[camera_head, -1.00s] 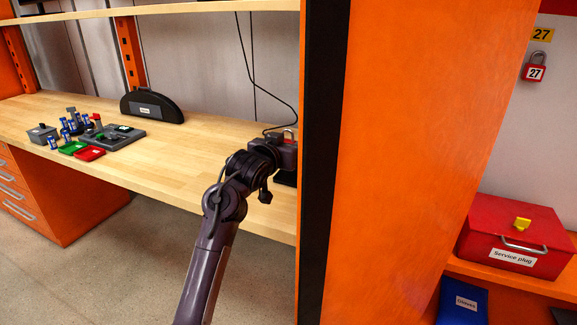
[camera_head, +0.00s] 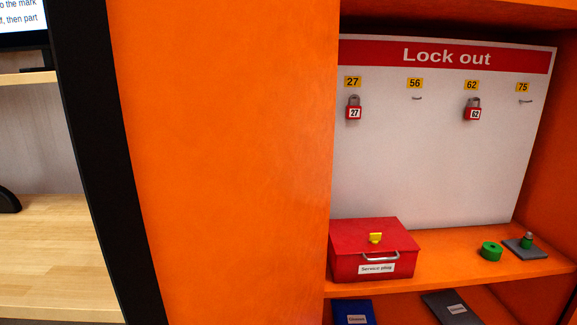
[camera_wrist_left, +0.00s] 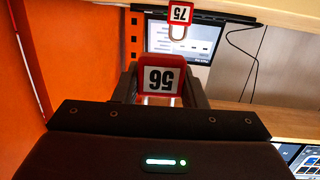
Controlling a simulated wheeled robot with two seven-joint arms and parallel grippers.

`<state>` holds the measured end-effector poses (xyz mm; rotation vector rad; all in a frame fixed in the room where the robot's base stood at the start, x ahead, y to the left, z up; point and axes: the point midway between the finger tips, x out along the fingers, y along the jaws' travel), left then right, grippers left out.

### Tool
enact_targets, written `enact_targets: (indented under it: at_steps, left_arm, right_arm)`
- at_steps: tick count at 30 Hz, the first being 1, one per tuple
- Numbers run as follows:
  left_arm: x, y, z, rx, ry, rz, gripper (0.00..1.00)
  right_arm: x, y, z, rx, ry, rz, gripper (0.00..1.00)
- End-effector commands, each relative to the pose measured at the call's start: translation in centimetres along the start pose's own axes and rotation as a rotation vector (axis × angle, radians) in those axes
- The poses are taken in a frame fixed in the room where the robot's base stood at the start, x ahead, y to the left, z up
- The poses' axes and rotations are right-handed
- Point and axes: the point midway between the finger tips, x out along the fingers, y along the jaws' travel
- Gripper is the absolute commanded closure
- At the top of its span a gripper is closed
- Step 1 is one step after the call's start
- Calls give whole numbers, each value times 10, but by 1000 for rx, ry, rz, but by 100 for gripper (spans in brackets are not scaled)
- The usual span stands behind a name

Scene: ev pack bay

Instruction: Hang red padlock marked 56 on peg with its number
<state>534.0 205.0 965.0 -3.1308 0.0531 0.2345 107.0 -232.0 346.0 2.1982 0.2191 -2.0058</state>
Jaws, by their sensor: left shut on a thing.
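The red padlock marked 56 (camera_wrist_left: 162,79) is between the fingers of my left gripper (camera_wrist_left: 160,88) in the left wrist view, its label upside down there. The gripper is shut on it. In the head view the peg under the yellow 56 label (camera_head: 416,98) is bare, on the white Lock out board (camera_head: 430,150). My left gripper and my right gripper are both outside the head view.
Padlocks 27 (camera_head: 353,108) and 62 (camera_head: 473,110) hang on their pegs; peg 75 (camera_head: 524,100) is bare. A red box (camera_head: 372,250) stands on the shelf below. A wide orange panel (camera_head: 220,150) stands left of the board. Padlock 75 (camera_wrist_left: 180,14) shows in the wrist view.

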Motion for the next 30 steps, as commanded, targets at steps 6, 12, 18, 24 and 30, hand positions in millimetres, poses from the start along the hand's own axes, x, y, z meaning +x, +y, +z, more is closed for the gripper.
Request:
enact_targets:
  at_steps: [6,12,18,24,30]
  left_arm:
    - [-45,14,17,-5,-3,-21,86]
    - [-57,15,20,-5,1,-34,86]
    - [-57,15,20,-5,1,-35,86]
    - [-68,16,34,-3,-6,-34,86]
    - [-108,17,70,-1,-10,-34,86]
  right_arm:
    - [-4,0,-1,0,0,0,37]
    - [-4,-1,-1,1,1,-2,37]
    - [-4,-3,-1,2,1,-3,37]
    - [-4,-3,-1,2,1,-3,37]
    - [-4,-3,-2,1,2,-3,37]
